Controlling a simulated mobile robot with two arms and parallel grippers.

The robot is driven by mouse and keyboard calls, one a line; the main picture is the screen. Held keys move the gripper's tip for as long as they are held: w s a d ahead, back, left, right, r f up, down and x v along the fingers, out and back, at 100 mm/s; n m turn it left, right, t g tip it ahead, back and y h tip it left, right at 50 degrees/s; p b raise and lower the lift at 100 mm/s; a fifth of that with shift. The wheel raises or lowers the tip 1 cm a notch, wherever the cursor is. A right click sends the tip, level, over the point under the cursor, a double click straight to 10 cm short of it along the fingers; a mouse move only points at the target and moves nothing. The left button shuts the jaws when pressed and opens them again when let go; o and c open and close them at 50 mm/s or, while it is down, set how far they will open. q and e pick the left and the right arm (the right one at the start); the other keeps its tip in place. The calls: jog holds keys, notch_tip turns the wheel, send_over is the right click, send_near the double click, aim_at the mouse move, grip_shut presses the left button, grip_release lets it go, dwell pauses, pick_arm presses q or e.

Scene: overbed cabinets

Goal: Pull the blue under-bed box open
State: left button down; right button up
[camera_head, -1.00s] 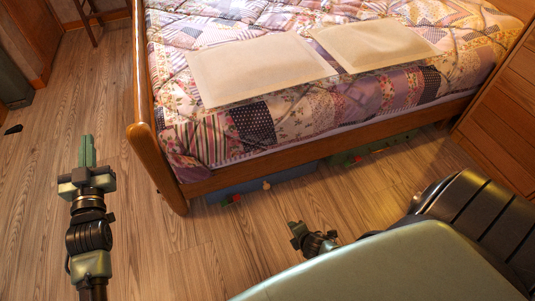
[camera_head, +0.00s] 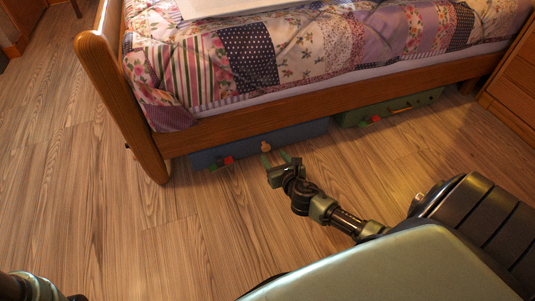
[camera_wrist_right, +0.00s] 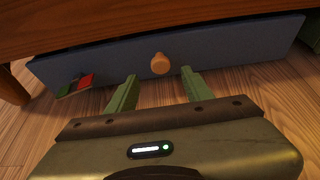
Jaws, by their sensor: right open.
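The blue under-bed box (camera_head: 240,146) sits on the floor under the bed's side rail, its front flush near the rail. It has a round wooden knob (camera_head: 265,146) at its middle, which also shows in the right wrist view (camera_wrist_right: 160,63). My right gripper (camera_head: 277,158) is open and empty, just in front of the box. In the right wrist view its two green fingers (camera_wrist_right: 158,78) point at the box, one on each side of the knob's line, with the knob a little beyond the tips. Only part of my left arm shows at the lower left; its gripper is out of view.
A red and green item (camera_head: 222,162) is at the box's left front. A green box (camera_head: 390,108) is to the right under the bed. The wooden bed post (camera_head: 125,110) stands left, a wooden cabinet (camera_head: 512,95) right. The floor in front is clear.

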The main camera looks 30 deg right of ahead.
aim_at(267, 148)
jog(key=b+x, duration=0.4)
jog(key=x, duration=0.2)
jog(key=shift+w+d+f, duration=0.1)
jog(key=shift+w, duration=0.05)
jog(key=shift+w+d+f, duration=0.1)
jog(key=shift+w, duration=0.4)
grip_shut()
dwell(0.9)
